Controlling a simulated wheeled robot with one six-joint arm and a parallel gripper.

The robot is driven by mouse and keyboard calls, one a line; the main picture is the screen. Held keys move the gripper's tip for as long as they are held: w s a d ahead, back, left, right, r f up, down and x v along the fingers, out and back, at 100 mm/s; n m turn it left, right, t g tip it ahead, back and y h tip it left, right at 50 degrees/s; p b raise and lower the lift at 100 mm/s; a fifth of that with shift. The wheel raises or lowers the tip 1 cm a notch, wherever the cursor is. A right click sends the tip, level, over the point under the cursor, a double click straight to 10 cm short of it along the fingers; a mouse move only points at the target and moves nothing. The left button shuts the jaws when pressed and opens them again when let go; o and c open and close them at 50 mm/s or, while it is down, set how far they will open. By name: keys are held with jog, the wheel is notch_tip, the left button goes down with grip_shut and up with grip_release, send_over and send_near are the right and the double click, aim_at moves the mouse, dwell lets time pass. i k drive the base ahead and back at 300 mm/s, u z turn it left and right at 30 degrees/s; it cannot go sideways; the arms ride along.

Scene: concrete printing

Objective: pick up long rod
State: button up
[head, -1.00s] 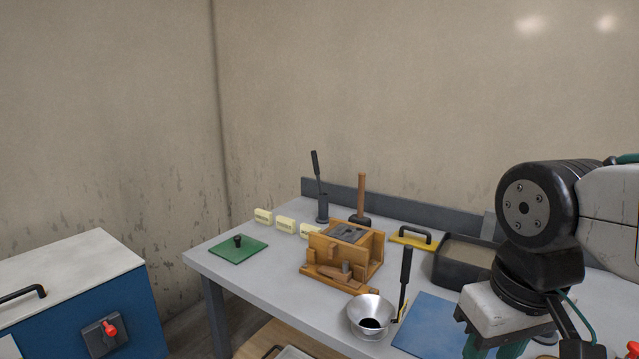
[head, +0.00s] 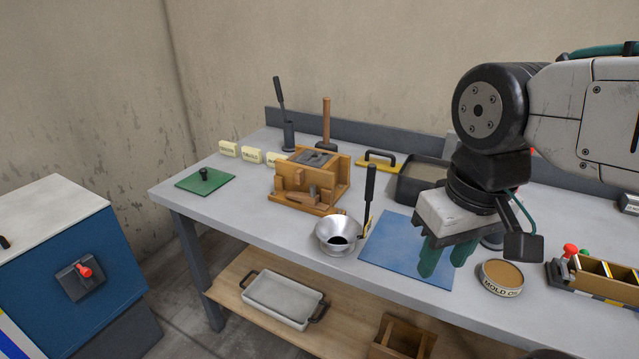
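A tall dark rod with a black grip (head: 279,94) stands slightly tilted in a dark cylindrical holder (head: 289,135) at the back left of the table; its lower end is hidden in the holder. Another upright tool with a black handle (head: 370,183) stands beside the metal funnel. I cannot tell for sure which one is the long rod. My gripper (head: 447,259) points down over the right part of the blue mat, with its two green fingers apart and nothing visible between them. It is to the right of both tools and touches neither.
On the grey table (head: 240,218) are a wooden mold (head: 328,180), a mallet (head: 326,122), a metal funnel (head: 338,233), a blue mat (head: 392,245), a black tray (head: 408,187), a yellow float (head: 366,166) and a mold oil tin (head: 501,277). A green plate (head: 206,181) lies at left.

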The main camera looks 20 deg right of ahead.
aim_at(278, 90)
jog(key=u, duration=0.15)
jog(key=k, duration=0.25)
jog(key=u, duration=1.05)
jog(key=k, duration=1.1)
jog(key=u, duration=0.85)
jog(key=i, duration=1.2)
jog(key=z, duration=0.35)
jog(key=i, duration=1.55)
jog(key=z, duration=1.65)
jog(key=i, duration=1)
jog(key=z, duration=0.95)
